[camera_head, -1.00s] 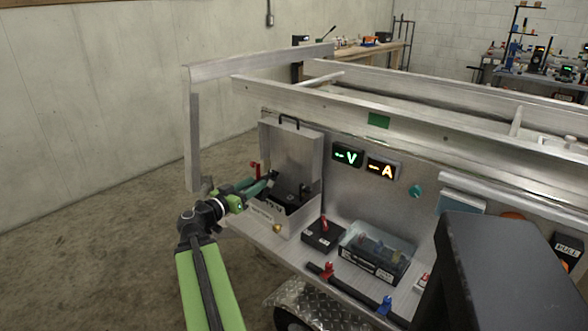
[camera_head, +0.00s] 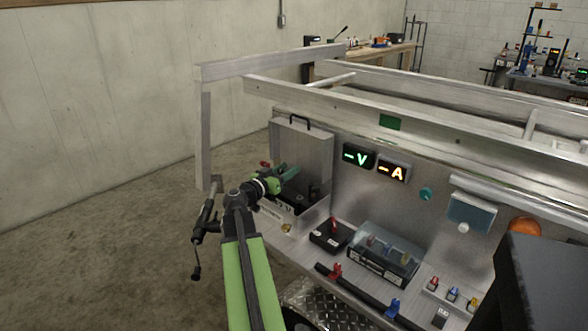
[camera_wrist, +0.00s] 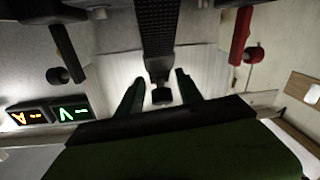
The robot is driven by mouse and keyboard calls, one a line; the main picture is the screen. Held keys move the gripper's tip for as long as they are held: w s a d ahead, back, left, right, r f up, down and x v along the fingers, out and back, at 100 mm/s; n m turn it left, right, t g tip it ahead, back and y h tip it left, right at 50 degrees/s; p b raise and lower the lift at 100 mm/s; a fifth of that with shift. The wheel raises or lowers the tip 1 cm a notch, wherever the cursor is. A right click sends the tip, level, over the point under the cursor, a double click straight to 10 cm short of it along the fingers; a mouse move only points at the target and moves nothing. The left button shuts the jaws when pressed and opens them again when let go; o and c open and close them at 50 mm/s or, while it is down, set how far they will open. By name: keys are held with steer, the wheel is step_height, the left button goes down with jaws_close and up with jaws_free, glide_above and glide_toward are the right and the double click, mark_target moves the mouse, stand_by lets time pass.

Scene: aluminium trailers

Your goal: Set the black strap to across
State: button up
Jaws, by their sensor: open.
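The black strap (camera_wrist: 157,28) shows in the wrist view as a wide, textured dark band running down from the top edge. Its narrow end, with a small black knob (camera_wrist: 162,96), lies between my gripper's fingers (camera_wrist: 160,90). The fingers are open, with gaps visible on both sides, and do not appear closed on it. In the head view my gripper (camera_head: 288,172) is over the open metal box (camera_head: 318,214) at the trailer's left end. Dark parts show inside that box, but my gripper and arm partly hide them, and I cannot make out the strap's full position there.
The box's raised lid (camera_head: 301,150) stands behind my gripper. A red-handled part (camera_wrist: 241,35) and a black-handled part (camera_wrist: 65,50) flank the strap. A black switch box (camera_head: 331,236) and a clear-covered case (camera_head: 383,255) stand to the right on the shelf.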

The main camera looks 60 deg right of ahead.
steer(key=shift+c, duration=0.2)
steer(key=shift+d, duration=0.1)
jaws_close()
steer(key=shift+s, duration=0.1)
steer(key=shift+s+f, duration=0.1)
steer(key=shift+s, duration=0.05)
stand_by(0.9)
